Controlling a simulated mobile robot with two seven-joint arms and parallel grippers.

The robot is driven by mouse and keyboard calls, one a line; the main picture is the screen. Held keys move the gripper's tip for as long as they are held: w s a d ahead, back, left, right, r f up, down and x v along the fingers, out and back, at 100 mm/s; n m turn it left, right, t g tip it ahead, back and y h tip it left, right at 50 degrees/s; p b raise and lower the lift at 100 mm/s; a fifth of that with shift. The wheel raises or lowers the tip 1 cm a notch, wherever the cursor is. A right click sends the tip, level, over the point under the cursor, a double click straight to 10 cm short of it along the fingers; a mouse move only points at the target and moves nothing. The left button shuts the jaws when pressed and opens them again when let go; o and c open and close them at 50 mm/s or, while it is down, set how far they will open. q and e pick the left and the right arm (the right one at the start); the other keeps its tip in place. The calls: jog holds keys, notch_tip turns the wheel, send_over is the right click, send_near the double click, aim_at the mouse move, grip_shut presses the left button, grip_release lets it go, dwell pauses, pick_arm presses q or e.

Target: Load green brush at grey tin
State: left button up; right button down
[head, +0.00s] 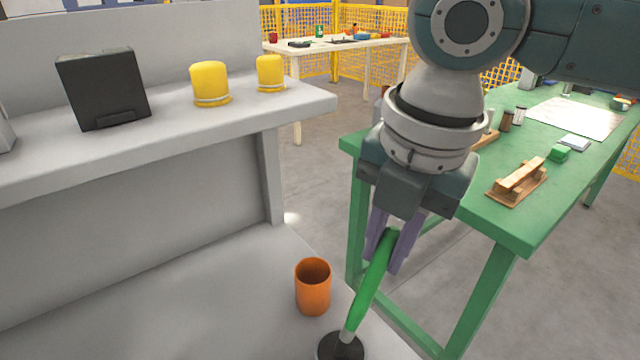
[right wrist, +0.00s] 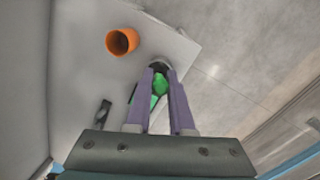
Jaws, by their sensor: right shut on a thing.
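My right gripper (head: 392,245) has purple fingers shut on the green handle of the brush (head: 372,280). The brush is tilted, its metal ferrule pointing down and to the left. The lower end of the brush meets a round dark opening with a pale rim, which looks like the grey tin (head: 324,354), cut off by the bottom edge of the head view. I cannot tell how deep the bristles reach; they are hidden. In the right wrist view the green handle (right wrist: 160,84) shows between the fingers. My left gripper is not in view.
An orange cup (head: 313,288) stands on the grey surface just left of the brush. A grey shelf (head: 300,103) at left holds a dark box (head: 104,88) and two yellow objects (head: 210,84). A green table (head: 540,222) with small items stands at right.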

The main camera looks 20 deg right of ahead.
jog(key=shift+f+p, duration=0.1)
jog(key=shift+p, duration=0.25)
dwell(0.9)
dwell(0.4)
notch_tip(320, 180, up, 7)
jog(key=p, duration=0.8)
jog(key=shift+p, duration=0.3)
